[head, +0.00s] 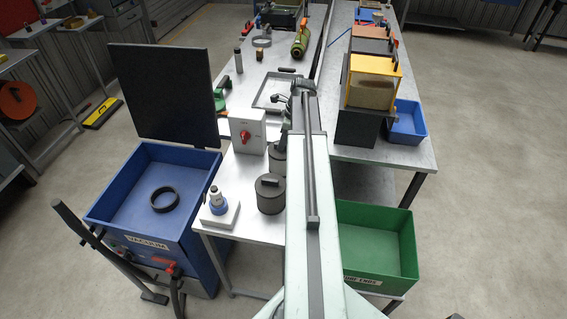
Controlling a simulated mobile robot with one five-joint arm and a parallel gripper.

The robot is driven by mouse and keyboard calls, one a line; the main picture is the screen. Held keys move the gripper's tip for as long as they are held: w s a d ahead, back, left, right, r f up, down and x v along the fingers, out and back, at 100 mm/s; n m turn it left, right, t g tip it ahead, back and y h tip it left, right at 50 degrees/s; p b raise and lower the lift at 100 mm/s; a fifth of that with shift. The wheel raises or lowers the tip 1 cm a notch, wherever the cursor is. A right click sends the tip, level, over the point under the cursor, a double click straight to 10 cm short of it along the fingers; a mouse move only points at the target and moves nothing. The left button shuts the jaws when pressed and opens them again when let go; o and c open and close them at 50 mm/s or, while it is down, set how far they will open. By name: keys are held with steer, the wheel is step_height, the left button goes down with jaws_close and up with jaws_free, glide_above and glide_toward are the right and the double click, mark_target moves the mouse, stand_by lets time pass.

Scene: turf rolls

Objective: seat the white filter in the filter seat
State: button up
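A black ring (164,199), which looks like the filter seat, lies on the floor of an open blue box labelled VACUUM (120,205). Its dark lid (163,93) stands raised behind it. I cannot clearly make out a white filter. My arm reaches away over the table. My gripper (284,101) is at its far end by a shallow metal tray, small and partly hidden; its fingers are unclear.
Dark lidded canisters (270,193) and a pale box with a red knob (248,132) stand left of my arm. A green bin (376,243) is at the right. Coloured boxes (372,80) and a blue bin (407,122) are on the right bench. Floor at far right is clear.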

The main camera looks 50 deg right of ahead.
steer(key=shift+x, duration=0.8)
steer(key=shift+s+r, duration=0.1)
steer(key=shift+r, duration=0.1)
jaws_close()
stand_by(0.5)
